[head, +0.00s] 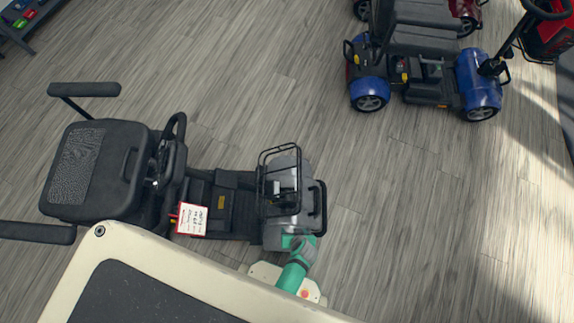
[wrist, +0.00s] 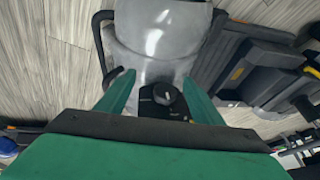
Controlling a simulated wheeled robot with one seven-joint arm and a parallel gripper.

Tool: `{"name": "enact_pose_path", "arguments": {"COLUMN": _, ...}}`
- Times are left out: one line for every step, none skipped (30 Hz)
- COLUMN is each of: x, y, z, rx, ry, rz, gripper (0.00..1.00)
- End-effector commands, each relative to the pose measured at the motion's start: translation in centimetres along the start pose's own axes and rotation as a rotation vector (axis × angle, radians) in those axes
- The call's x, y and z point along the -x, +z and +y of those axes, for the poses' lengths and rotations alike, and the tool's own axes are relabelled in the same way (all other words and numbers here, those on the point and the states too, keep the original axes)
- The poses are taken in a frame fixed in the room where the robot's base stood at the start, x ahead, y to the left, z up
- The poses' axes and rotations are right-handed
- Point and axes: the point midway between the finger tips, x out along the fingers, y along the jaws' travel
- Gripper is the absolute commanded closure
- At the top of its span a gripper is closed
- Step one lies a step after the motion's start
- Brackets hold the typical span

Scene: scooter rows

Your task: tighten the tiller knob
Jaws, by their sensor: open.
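A scooter with a grey front cover (head: 290,232) and a black seat (head: 95,172) stands left of centre in the head view. The grey cover also shows in the wrist view (wrist: 160,35). In the wrist view, a round black knob (wrist: 165,94) sits on a dark bracket below the cover. My gripper (wrist: 157,82) is open, its green fingers on either side of the knob and apart from it in the picture. I cannot tell how far the knob lies beyond the fingertips. In the head view my green arm reaches the cover's near side; its fingers cannot be made out.
A white tag with a red edge (head: 192,219) lies over the scooter's deck. A black wire basket (head: 279,185) is at its front. A blue scooter (head: 425,75) stands at the upper right. Wooden floor between them is clear.

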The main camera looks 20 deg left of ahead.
Motion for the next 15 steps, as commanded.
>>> {"name": "enact_pose_path", "arguments": {"x": -0.4, "y": -1.0, "z": -0.2, "rx": 0.002, "ry": 0.0, "rz": 0.002, "gripper": 0.39}}
{"name": "enact_pose_path", "arguments": {"x": -0.6, "y": -1.5, "z": -0.4, "rx": 0.001, "ry": 0.0, "rz": 0.002, "gripper": 0.39}}
{"name": "enact_pose_path", "arguments": {"x": -0.9, "y": -2.1, "z": -0.6, "rx": 0.001, "ry": 0.001, "rz": 0.002, "gripper": 0.39}}
{"name": "enact_pose_path", "arguments": {"x": -1.1, "y": -2.6, "z": -0.8, "rx": 0.002, "ry": 0.001, "rz": 0.002, "gripper": 0.39}}
{"name": "enact_pose_path", "arguments": {"x": -1.4, "y": -3.1, "z": -1.0, "rx": 0.002, "ry": 0.0, "rz": 0.002, "gripper": 0.39}}
{"name": "enact_pose_path", "arguments": {"x": -1.7, "y": -3.7, "z": -1.2, "rx": 0.002, "ry": 0.001, "rz": 0.001, "gripper": 0.39}}
{"name": "enact_pose_path", "arguments": {"x": -1.9, "y": -4.2, "z": -1.4, "rx": 0.002, "ry": 0.001, "rz": 0.001, "gripper": 0.39}}
{"name": "enact_pose_path", "arguments": {"x": -2.1, "y": -4.7, "z": -1.5, "rx": 0.002, "ry": 0.001, "rz": 0.001, "gripper": 0.39}}
{"name": "enact_pose_path", "arguments": {"x": -2.4, "y": -5.4, "z": -1.7, "rx": 0.003, "ry": 0.001, "rz": 0.002, "gripper": 0.39}}
{"name": "enact_pose_path", "arguments": {"x": -2.6, "y": -5.9, "z": -1.9, "rx": 0.003, "ry": 0.001, "rz": 0.002, "gripper": 0.39}}
{"name": "enact_pose_path", "arguments": {"x": -2.9, "y": -6.3, "z": -2.1, "rx": 0.002, "ry": 0.001, "rz": 0.001, "gripper": 0.39}}
{"name": "enact_pose_path", "arguments": {"x": -3.3, "y": -6.6, "z": -2.2, "rx": 0.002, "ry": 0.001, "rz": 0.0, "gripper": 0.39}}
{"name": "enact_pose_path", "arguments": {"x": -3.9, "y": -6.5, "z": -2.2, "rx": 0.001, "ry": 0.001, "rz": -0.001, "gripper": 0.39}}
{"name": "enact_pose_path", "arguments": {"x": -4.3, "y": -6.4, "z": -2.2, "rx": 0.0, "ry": 0.0, "rz": -0.002, "gripper": 0.39}}
{"name": "enact_pose_path", "arguments": {"x": -4.9, "y": -6.4, "z": -2.2, "rx": 0.0, "ry": 0.0, "rz": -0.002, "gripper": 0.39}}
